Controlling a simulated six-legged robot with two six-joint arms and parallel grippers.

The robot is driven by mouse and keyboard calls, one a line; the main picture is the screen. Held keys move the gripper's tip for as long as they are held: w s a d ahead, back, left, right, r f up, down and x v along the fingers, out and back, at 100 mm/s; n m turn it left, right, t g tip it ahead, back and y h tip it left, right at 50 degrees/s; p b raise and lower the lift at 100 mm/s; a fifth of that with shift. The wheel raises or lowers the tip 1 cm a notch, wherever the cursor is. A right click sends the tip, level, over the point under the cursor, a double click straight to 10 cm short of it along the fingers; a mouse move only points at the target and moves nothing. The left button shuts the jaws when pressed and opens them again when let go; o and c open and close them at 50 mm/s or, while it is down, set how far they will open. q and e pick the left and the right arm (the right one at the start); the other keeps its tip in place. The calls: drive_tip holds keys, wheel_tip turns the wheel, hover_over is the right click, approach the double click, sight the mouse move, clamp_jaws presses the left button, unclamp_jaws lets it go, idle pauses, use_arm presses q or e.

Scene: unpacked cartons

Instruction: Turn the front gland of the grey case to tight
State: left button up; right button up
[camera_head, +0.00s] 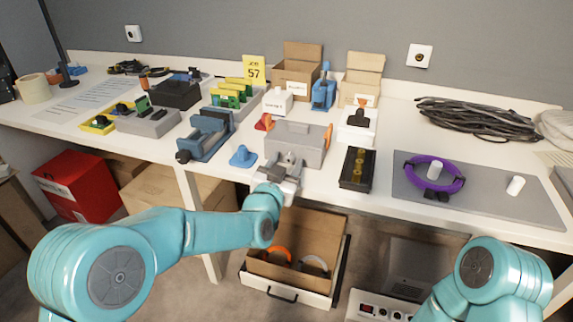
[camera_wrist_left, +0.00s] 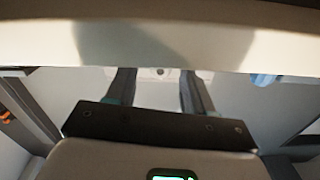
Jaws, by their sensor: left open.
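The grey case (camera_head: 298,140) stands near the front edge of the white table in the head view. My left gripper (camera_head: 289,168) is at the front face of the case, with its fingers open and pointing at it. The front gland is mostly hidden by the gripper in the head view, and its turn cannot be read. In the left wrist view the two dark fingers (camera_wrist_left: 158,88) are spread apart, with a pale surface and a small round dark spot between their tips. Whether they touch the gland I cannot tell. My right gripper is out of view; only its arm shows at the lower right.
A blue cone-like piece (camera_head: 243,156) stands left of the case. A black tray (camera_head: 345,181) with brass-coloured pieces lies to its right. A blue vise (camera_head: 208,134) is further left. A grey mat (camera_head: 490,205) with a purple ring (camera_head: 459,184) lies at right. An open drawer (camera_head: 285,292) is below.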

use_arm(q)
drive_tip(key=shift+w, duration=0.1)
clamp_jaws()
drive_tip(key=shift+f+m, duration=0.1)
drive_tip(key=shift+m, duration=0.2)
drive_tip(key=shift+m+b, duration=0.35)
drive_tip(key=shift+m, duration=0.15)
unclamp_jaws()
drive_tip(key=shift+d, duration=0.1)
